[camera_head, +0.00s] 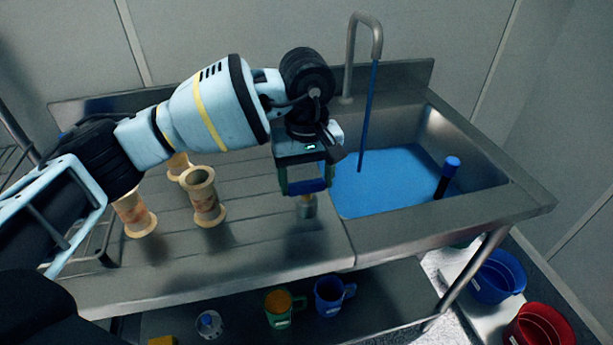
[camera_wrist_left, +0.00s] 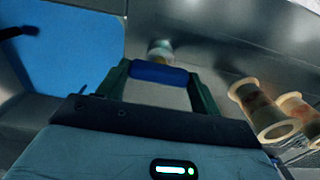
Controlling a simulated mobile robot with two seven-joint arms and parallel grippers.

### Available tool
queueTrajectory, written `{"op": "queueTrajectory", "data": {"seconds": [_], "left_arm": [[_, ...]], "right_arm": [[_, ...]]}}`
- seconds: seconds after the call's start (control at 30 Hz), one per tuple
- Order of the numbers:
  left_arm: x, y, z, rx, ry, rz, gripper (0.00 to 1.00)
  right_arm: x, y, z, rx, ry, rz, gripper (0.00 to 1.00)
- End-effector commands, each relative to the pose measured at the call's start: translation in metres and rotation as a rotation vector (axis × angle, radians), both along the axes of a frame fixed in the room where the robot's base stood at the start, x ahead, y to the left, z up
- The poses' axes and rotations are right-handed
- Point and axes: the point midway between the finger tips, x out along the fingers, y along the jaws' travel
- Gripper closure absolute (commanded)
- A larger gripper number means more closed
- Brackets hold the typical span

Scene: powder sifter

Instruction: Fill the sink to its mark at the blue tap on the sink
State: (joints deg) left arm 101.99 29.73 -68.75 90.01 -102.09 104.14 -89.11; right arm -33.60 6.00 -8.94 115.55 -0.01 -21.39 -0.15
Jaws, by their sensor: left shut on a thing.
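The sink (camera_head: 478,181) at the right of the steel counter holds flat blue liquid (camera_head: 390,183); part of it also shows in the left wrist view (camera_wrist_left: 70,50). A blue stream falls from the curved spout (camera_head: 350,62) into it. My left gripper (camera_head: 306,187) is over the counter just left of the basin. Its green fingers are shut on a blue bar, which looks like the blue tap handle (camera_wrist_left: 158,73). A short pale and metal base (camera_head: 307,208) stands right below. A dark post with a blue cap (camera_head: 452,164) stands at the basin's right side. I see no clear fill mark.
Several cream cups or spools, one of them upright (camera_head: 204,197), stand on the counter at left. A green mug (camera_head: 280,310) and a blue mug (camera_head: 329,297) are on the lower shelf. A blue bucket (camera_head: 496,278) and a red bucket (camera_head: 538,328) are at lower right.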

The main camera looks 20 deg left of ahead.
Motion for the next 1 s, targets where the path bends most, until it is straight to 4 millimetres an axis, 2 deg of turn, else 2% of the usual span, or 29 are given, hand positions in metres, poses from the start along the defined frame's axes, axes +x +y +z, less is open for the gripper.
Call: {"op": "queueTrajectory", "data": {"seconds": [0.37,1.0], "left_arm": [[0.000,0.000,0.002,0.001,0.000,0.156,0.57],[0.000,0.001,0.004,0.001,-0.002,0.752,0.57]], "right_arm": [[0.005,0.000,0.009,0.001,-0.012,-0.001,0.45],[0.018,-0.001,0.038,0.000,-0.056,-0.003,0.45]]}}
